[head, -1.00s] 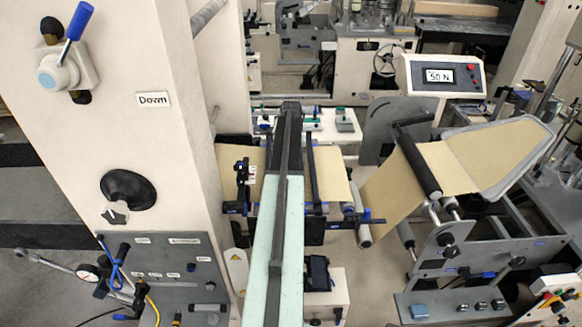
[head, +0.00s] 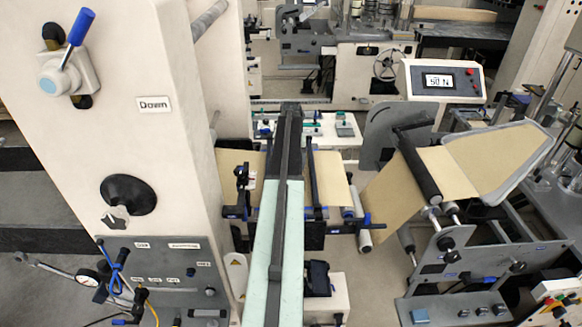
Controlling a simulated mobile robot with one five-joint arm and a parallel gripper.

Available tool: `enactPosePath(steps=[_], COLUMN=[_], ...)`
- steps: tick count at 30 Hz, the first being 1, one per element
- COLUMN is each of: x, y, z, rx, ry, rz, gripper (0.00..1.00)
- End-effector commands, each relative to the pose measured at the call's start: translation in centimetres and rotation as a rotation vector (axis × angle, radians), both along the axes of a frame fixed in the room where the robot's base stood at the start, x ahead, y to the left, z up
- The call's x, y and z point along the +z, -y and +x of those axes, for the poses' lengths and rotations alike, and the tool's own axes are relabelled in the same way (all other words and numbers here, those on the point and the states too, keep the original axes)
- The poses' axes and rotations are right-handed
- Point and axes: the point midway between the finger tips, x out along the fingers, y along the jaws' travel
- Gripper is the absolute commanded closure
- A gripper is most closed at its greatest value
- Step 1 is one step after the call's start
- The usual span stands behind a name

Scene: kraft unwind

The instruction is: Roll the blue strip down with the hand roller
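I cannot make out the blue strip or the hand roller for certain. A brown kraft web (head: 332,181) runs across a splicing area in the middle of the head view, with small blue-ended parts around it. A metal roller (head: 365,241) with a blue fitting stands at its right. A long pale green and dark beam, which seems to be my own arm, reaches forward over the web and hides its middle. My gripper cannot be made out; the beam's far end is dark and shows no fingers.
A cream column with a blue-handled lever (head: 76,30) and a "Down" label (head: 154,104) stands close on the left. An unwind stand with kraft paper (head: 490,165) and a "50 N" display (head: 439,81) is at the right.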

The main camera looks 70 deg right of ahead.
Motion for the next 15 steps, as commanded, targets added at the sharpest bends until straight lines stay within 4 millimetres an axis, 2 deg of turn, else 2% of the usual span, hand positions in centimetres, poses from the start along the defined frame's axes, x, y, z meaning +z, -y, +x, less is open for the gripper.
enactPosePath(steps=[9,15], x=[0.1,0.1], y=[1.4,1.5], z=[0.6,0.6], rx=[0.000,0.000], ry=[0.000,0.000], rz=[-0.001,0.000], gripper=[0.80,0.80])
